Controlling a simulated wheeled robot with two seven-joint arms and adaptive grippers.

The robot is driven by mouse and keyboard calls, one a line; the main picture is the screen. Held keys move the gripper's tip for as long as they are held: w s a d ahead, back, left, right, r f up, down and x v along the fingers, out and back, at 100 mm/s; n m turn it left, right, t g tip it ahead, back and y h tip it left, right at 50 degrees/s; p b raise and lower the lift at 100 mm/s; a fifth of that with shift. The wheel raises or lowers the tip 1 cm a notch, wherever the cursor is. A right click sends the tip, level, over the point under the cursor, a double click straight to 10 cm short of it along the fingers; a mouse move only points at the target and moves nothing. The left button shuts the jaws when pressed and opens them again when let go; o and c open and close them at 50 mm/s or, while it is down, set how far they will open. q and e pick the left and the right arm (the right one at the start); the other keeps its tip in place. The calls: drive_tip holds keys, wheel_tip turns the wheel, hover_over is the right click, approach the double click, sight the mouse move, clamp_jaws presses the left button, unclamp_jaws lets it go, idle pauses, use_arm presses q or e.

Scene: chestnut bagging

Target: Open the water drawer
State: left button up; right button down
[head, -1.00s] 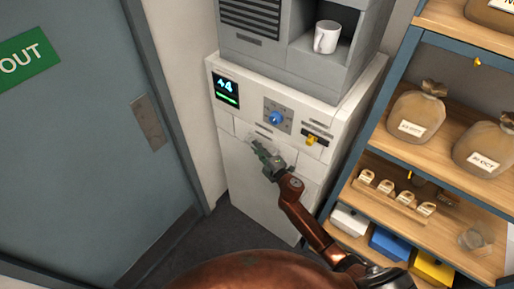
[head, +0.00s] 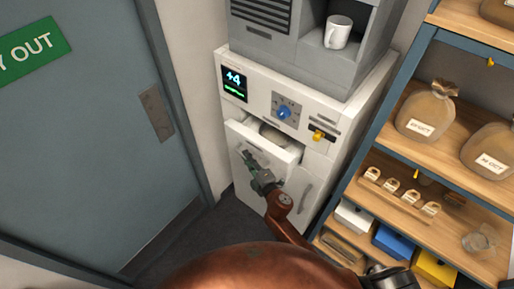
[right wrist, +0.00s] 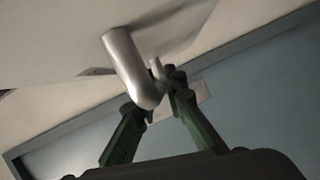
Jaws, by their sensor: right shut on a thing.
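The water drawer (head: 286,159) is in the white machine, below its dial, and stands partly pulled out, with its open top showing. My right gripper (head: 257,172) is at the front of the drawer and shut on its handle. In the right wrist view, the silver bar handle (right wrist: 127,65) runs down to the green fingers of that gripper (right wrist: 157,108). The fingers cover part of the handle. My left gripper is not in view.
The white machine (head: 262,103) has a screen, a blue knob (head: 284,113) and a yellow lever (head: 318,135). A white mug (head: 338,32) stands above. A shelf with sacks (head: 425,115) is close on the right, and a grey door (head: 80,140) on the left.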

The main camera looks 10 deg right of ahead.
drive_tip(key=s+a+b, duration=0.1)
drive_tip(key=s+a, duration=0.5)
drive_tip(key=a, duration=0.2)
drive_tip(key=shift+s+a, duration=0.2)
drive_tip(key=shift+s, duration=0.1)
drive_tip(key=c, duration=2)
unclamp_jaws()
drive_tip(key=shift+o, duration=0.2)
drive_tip(key=v, duration=1.2)
